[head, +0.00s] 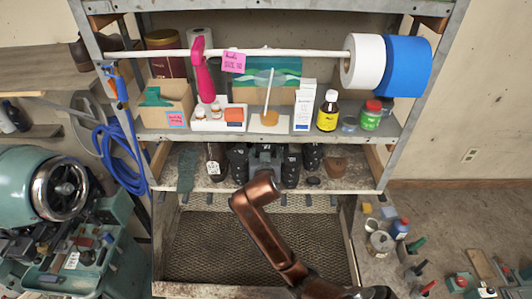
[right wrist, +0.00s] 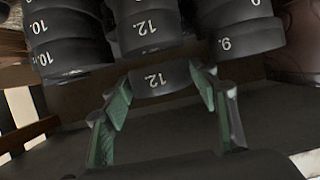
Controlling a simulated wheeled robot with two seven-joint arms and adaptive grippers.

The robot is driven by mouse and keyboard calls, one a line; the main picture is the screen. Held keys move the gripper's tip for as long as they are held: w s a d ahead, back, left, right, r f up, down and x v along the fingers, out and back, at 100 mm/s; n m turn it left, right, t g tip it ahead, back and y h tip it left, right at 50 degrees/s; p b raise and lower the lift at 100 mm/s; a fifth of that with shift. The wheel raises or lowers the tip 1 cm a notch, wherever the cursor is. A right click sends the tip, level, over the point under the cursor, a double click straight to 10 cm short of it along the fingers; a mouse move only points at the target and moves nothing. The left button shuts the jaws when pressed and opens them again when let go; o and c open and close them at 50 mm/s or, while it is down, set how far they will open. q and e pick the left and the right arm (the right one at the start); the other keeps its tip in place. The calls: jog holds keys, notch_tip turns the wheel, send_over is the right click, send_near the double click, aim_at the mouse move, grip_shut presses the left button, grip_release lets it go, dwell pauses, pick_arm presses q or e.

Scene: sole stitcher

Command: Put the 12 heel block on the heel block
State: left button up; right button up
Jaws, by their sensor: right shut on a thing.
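My right gripper (right wrist: 160,90) is shut on a black 12 heel block (right wrist: 155,80), held between its green-padded fingers. Just above it in the right wrist view is a stack of black heel blocks marked 12 (right wrist: 148,28). I cannot tell whether the held block touches that stack. In the head view my right gripper (head: 265,160) is at the middle shelf among the black stacks, and its arm hides part of the shelf. My left gripper is not in view.
Stacks marked 10 (right wrist: 68,45) and 9 (right wrist: 245,30) stand close on either side. In the head view, black stacks (head: 238,162) (head: 312,158) flank the gripper. The upper shelf with bottles and boxes is above; a mesh bin (head: 210,250) is below.

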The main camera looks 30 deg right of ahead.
jog(key=shift+s+f, duration=0.1)
jog(key=shift+f, duration=0.75)
jog(key=o, duration=0.5)
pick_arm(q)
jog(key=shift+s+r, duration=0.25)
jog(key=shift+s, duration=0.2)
pick_arm(e)
jog(key=shift+o, duration=0.7)
jog(key=shift+r, duration=0.25)
pick_arm(q)
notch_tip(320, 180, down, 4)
jog(key=b, duration=0.3)
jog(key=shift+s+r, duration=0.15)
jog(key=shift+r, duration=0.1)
pick_arm(e)
jog(key=v, duration=1.2)
